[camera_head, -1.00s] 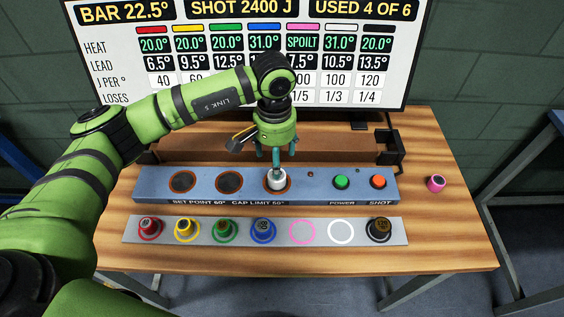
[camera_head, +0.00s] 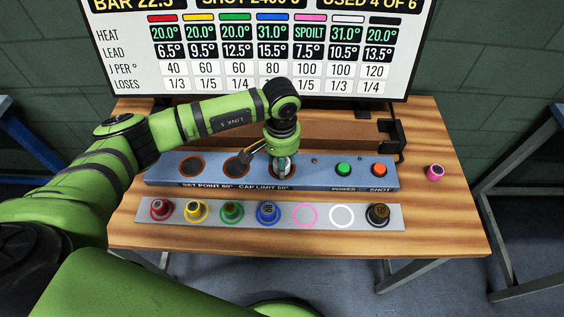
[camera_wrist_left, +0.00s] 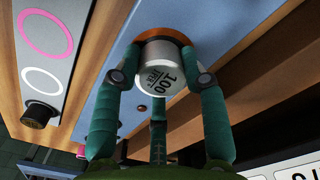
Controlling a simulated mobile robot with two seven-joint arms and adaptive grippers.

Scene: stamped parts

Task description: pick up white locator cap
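The white locator cap (camera_wrist_left: 160,68) sits in an orange-rimmed socket of the blue panel, its lettered top facing the left wrist camera. In the head view the cap (camera_head: 283,173) is mostly hidden under my left gripper (camera_head: 283,163), at the third socket from the left. In the left wrist view the gripper's teal fingers (camera_wrist_left: 160,80) stand around the cap, close against its left and right sides. Whether they press on it cannot be told. The white ring (camera_head: 342,215) on the grey strip is empty. My right gripper is not in view.
The blue panel (camera_head: 318,181) has two empty sockets to the left, and green (camera_head: 344,169) and orange (camera_head: 379,170) buttons to the right. The grey strip (camera_head: 324,226) holds several coloured caps. A pink cap (camera_head: 434,173) lies at the table's right. A screen (camera_head: 270,48) stands behind.

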